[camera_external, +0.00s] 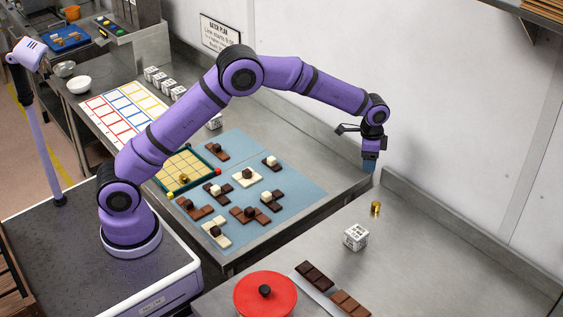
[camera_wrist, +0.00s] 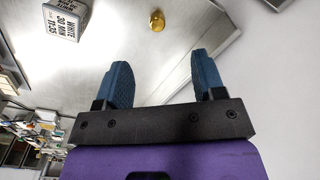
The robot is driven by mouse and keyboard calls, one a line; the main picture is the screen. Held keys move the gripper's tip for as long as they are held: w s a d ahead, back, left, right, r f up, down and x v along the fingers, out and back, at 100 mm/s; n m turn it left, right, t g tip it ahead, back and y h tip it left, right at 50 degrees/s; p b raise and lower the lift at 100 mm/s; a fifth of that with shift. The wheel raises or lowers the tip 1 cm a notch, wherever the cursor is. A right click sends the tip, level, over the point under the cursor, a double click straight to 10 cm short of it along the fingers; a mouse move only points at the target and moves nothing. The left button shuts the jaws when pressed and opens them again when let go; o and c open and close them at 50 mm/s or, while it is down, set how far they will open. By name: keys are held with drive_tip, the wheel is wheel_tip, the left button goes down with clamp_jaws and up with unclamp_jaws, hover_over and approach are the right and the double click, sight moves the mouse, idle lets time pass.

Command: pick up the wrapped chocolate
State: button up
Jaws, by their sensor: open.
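A small gold-wrapped piece (camera_external: 376,208), which looks like the wrapped chocolate, stands on the near steel counter close to the wall. It also shows in the wrist view (camera_wrist: 157,20), beyond my fingertips and roughly centred between them. My gripper (camera_external: 369,166) points down near the back wall, above and slightly left of the gold piece and apart from it. Its two blue fingers (camera_wrist: 160,62) are spread with nothing between them. Another small gold piece (camera_external: 184,179) sits on the green-framed board.
A white printed cube (camera_external: 356,236) stands on the counter near the gold piece. Chocolate bars (camera_external: 314,274) and a red-lidded pot (camera_external: 265,295) are nearer. A raised metal edge (camera_external: 420,205) runs along the wall. A blue mat (camera_external: 290,214) holds several chocolate pieces.

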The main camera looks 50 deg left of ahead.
drive_tip(key=d+f+m, duration=0.1)
drive_tip(key=d+f, duration=0.3)
drive_tip(key=f, duration=0.3)
hover_over(376, 203)
drive_tip(key=f, duration=0.5)
drive_tip(key=shift+s+d, duration=0.1)
drive_tip(key=shift+s, duration=0.3)
drive_tip(key=shift+w+f, duration=0.2)
drive_tip(key=shift+f, duration=1.1)
drive_tip(key=shift+w+f, duration=0.2)
drive_tip(key=shift+f, duration=1.1)
drive_tip(key=shift+c, duration=0.2)
drive_tip(key=c, duration=1)
